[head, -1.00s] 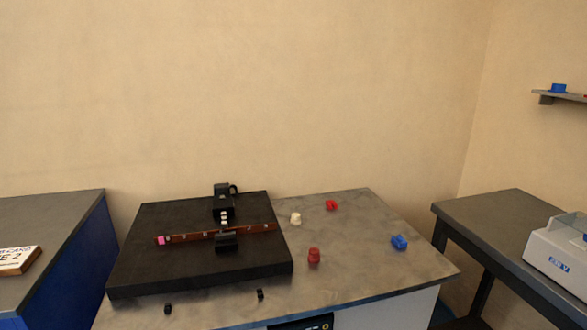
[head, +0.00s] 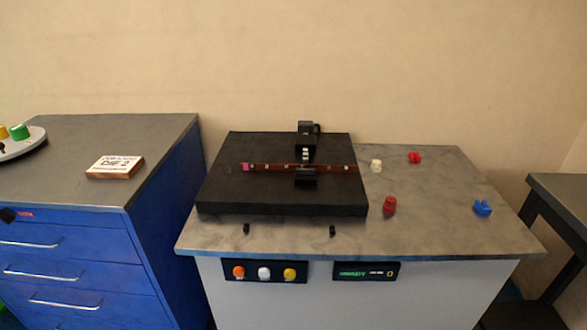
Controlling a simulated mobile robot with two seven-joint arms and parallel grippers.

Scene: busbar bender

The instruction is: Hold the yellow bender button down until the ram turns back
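The yellow bender button (head: 289,274) is the rightmost of three buttons on a black panel (head: 262,271) on the front of the bender table. A white button (head: 264,273) and an orange button (head: 238,272) sit to its left. The ram (head: 306,147) is the black block at the back of the black bender bed (head: 280,195). A copper-brown busbar (head: 270,167) with a pink left end lies across the bed between the ram and a black die (head: 306,177). Neither of my grippers is in view.
A display with green text (head: 366,272) is right of the buttons. Red, white and blue pieces, including a blue one (head: 482,208), lie on the grey tabletop (head: 435,225). A blue drawer cabinet (head: 80,255) stands left, with a sign block (head: 115,167). A dark table (head: 560,200) stands right.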

